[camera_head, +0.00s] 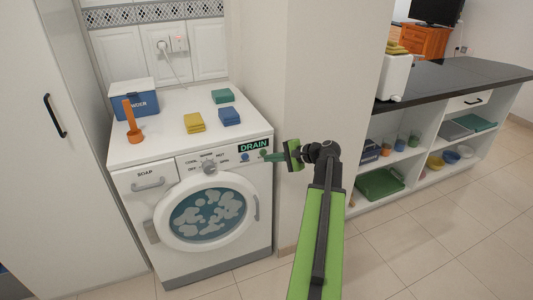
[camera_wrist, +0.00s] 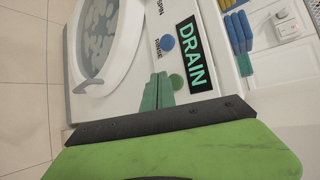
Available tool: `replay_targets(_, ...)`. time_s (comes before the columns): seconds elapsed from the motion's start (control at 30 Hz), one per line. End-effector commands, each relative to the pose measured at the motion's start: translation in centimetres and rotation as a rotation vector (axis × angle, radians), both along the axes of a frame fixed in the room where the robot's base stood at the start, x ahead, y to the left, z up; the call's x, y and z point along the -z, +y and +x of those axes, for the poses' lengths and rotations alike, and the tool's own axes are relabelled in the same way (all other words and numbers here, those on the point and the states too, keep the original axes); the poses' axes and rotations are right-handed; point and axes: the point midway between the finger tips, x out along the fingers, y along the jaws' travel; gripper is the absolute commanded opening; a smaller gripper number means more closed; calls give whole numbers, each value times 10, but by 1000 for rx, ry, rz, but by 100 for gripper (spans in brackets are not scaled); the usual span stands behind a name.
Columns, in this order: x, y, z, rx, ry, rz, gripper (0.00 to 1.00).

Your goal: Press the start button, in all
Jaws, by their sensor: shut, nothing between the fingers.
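The white washing machine (camera_head: 180,254) stands at left with its round door shut. Its control panel has a dial (camera_head: 209,167), a dark display reading DRAIN (camera_head: 254,145) and a blue button (camera_head: 245,157). In the wrist view the blue button (camera_wrist: 167,43) and a green round button (camera_wrist: 177,82) sit beside the display (camera_wrist: 191,57). No start label is readable on either button. My gripper (camera_head: 267,157) is shut and empty, at the panel's right end. In the wrist view its teal fingertips (camera_wrist: 158,80) appear right beside the green button; contact cannot be told.
A wall stands right of the machine. A shelf counter (camera_head: 458,75) stands further right; tiled floor is clear in front.

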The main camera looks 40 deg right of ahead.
Motion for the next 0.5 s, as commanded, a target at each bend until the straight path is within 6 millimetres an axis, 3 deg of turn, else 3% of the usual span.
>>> replay_targets(0.5, 0, -3, 9, -1, 0, 0, 0)
